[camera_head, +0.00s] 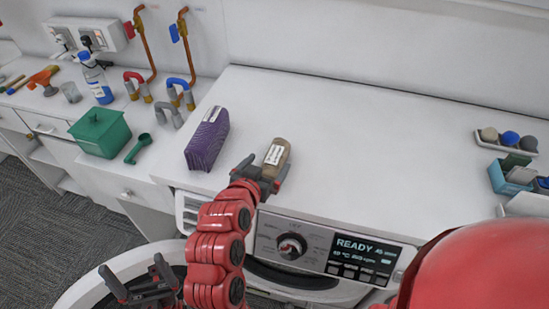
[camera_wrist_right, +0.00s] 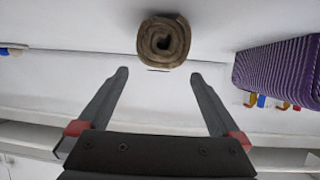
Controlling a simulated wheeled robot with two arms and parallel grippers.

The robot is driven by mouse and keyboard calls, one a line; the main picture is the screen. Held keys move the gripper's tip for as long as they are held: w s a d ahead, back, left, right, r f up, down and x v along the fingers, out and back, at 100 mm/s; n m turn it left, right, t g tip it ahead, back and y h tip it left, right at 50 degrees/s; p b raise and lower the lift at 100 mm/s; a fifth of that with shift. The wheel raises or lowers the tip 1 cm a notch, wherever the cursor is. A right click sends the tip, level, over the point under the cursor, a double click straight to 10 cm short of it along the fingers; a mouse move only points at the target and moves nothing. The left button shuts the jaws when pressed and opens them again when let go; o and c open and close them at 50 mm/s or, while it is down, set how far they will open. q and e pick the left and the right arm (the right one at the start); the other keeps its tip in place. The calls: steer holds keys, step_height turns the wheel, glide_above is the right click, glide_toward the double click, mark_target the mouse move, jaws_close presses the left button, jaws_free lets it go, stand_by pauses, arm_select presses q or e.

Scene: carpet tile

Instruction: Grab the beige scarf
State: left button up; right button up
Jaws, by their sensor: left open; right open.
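The beige scarf (camera_head: 278,152) is rolled up with a white label band and rests on the white top above the washing machine. In the right wrist view the scarf (camera_wrist_right: 163,42) shows end-on as a spiral roll, just beyond the fingertips and roughly centred between them. My right gripper (camera_head: 266,172) is open and empty at the near end of the roll; in the head view it hides that end. Whether a finger touches the scarf, I cannot tell. My left gripper (camera_head: 133,270) is open and empty, low at the left in front of the machine's open round door.
A purple folded cloth (camera_head: 207,139) stands left of the scarf; it also shows in the right wrist view (camera_wrist_right: 280,70). A green box (camera_head: 100,132) and green scoop (camera_head: 138,148) lie further left. Small trays (camera_head: 505,143) are at far right. The top right of the scarf is clear.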

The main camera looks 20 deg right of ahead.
mark_target(274, 156)
steer(key=p+x, duration=0.2)
steer(key=x, duration=0.2)
steer(key=shift+w+d, duration=0.25)
steer(key=shift+d, duration=0.15)
steer(key=shift+w+d+f+p, duration=0.15)
steer(key=shift+w+p, duration=0.15)
steer(key=shift+w, duration=0.05)
steer(key=c, duration=1.4)
steer(key=shift+o, duration=0.2)
